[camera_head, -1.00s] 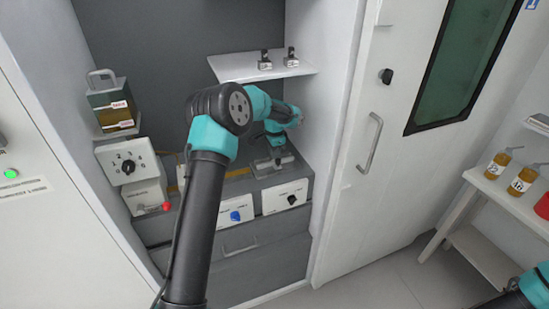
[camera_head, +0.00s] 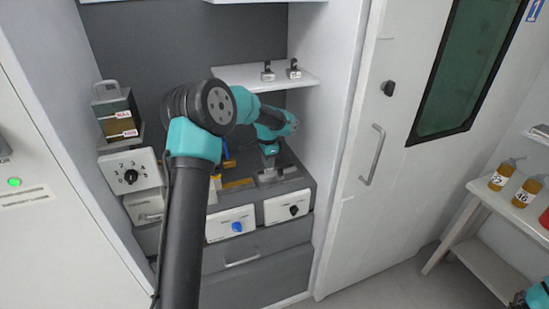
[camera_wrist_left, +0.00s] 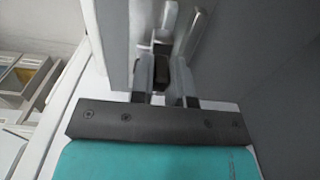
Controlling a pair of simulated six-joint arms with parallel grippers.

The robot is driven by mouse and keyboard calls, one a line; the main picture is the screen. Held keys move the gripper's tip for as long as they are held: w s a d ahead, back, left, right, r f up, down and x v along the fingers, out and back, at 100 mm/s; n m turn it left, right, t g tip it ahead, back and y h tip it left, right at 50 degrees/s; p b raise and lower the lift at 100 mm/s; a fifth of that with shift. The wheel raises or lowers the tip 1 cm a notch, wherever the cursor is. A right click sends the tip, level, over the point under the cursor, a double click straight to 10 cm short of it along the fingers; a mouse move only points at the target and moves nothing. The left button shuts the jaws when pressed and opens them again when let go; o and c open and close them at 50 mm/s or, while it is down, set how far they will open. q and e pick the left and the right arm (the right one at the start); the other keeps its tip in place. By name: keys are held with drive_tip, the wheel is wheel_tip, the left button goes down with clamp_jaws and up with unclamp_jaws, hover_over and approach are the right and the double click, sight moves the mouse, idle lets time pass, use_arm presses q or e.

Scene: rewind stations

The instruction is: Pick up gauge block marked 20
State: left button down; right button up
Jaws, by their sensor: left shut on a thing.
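Two small grey blocks with dark upright knobs stand on the white shelf (camera_head: 228,77): a left one (camera_head: 268,75) and a right one (camera_head: 293,71). Their labels are too small to read. My left gripper (camera_head: 268,164) points down over the grey counter below the shelf, and its fingertips are hard to make out there. In the left wrist view its fingers (camera_wrist_left: 162,75) are closed on a small dark piece (camera_wrist_left: 160,72). I cannot tell whether this belongs to a gauge block, and no mark 20 is readable.
White control boxes with a blue knob (camera_head: 237,226) and a black knob (camera_head: 294,210) front the counter. A numbered dial box (camera_head: 131,172) and a labelled canister (camera_head: 116,118) are at left. A closed door with a handle (camera_head: 373,155) and bottles (camera_head: 501,177) are at right.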

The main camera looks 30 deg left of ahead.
use_arm(q)
drive_tip(key=s+a, duration=0.2)
drive_tip(key=s, duration=1)
drive_tip(key=shift+s+a, duration=0.15)
drive_tip(key=shift+s, duration=0.25)
